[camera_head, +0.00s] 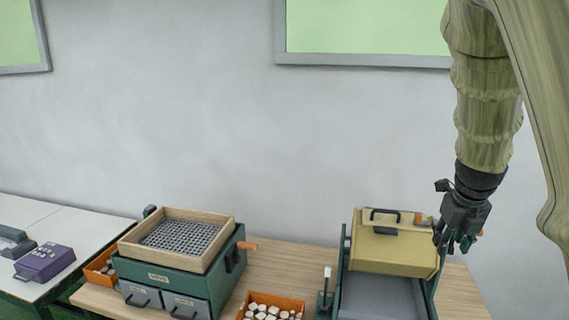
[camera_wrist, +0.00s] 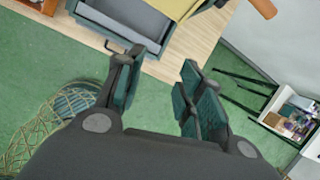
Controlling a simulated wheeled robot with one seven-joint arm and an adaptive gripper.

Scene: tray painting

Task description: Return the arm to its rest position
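My gripper (camera_head: 458,236) hangs at the right of the head view, fingers pointing down, beside the right edge of the yellow-lidded box on the table. In the wrist view my gripper (camera_wrist: 160,95) has its two fingers apart, with only green floor seen between them, so it is open and empty. My arm comes down from the top right of the head view, and its upper part runs out of the picture.
A wooden table (camera_head: 278,271) carries a green machine with a wooden-framed tray (camera_head: 220,226), an orange bin (camera_head: 243,313) of white pieces and the yellow-lidded box (camera_head: 393,252). A white table (camera_head: 88,222) stands left. A wire basket (camera_wrist: 35,140) is on the floor.

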